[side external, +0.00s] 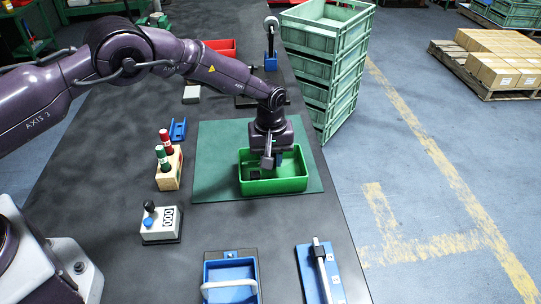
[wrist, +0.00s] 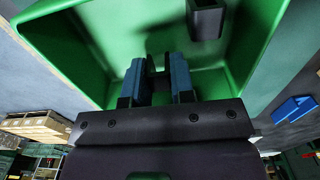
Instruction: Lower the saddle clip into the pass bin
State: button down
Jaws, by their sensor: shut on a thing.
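The pass bin (side external: 290,184) is an open green tray on the green mat; its green wall and floor also fill the upper wrist view (wrist: 90,45). My gripper (side external: 268,163) points down inside the bin's outline, low over its floor. In the wrist view my gripper (wrist: 157,82) has its two blue-padded fingers close together, shut on a small dark piece, the saddle clip (wrist: 158,66). The clip is mostly hidden between the fingers, and its gap to the floor cannot be told. A separate dark hollow part (wrist: 207,18) shows in the bin, near the top of the wrist view.
A wooden block with red and green markers (side external: 168,165), a blue channel piece (side external: 178,130) and a counter box (side external: 161,224) stand left of the mat (side external: 215,138). Blue fixtures (side external: 312,278) lie in front. A red bin (side external: 222,46) and stacked green crates (side external: 325,65) are behind.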

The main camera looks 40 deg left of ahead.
jog(key=shift+f, duration=0.55)
dwell(0.4)
jog(key=c, duration=0.9)
grip_release()
notch_tip(320, 180, up, 12)
jog(key=s+a+r+m+t, duration=0.2)
jog(key=s+r, duration=0.5)
jog(key=s, duration=0.4)
jog(key=s+a+r+m+t, duration=0.1)
jog(key=s+a+r+m, duration=0.3)
jog(key=s+r, duration=0.3)
jog(key=s+a+r+m+t, duration=0.2)
jog(key=s+a+r, duration=0.3)
jog(key=s, duration=1)
jog(key=shift+s+a+r+m+t, duration=0.15)
jog(key=shift+a+r+m, duration=0.1)
jog(key=shift+r, duration=0.55)
jog(key=shift+w+a+r+m+t, duration=0.15)
jog(key=shift+r+m, duration=0.1)
jog(key=shift+r, duration=0.5)
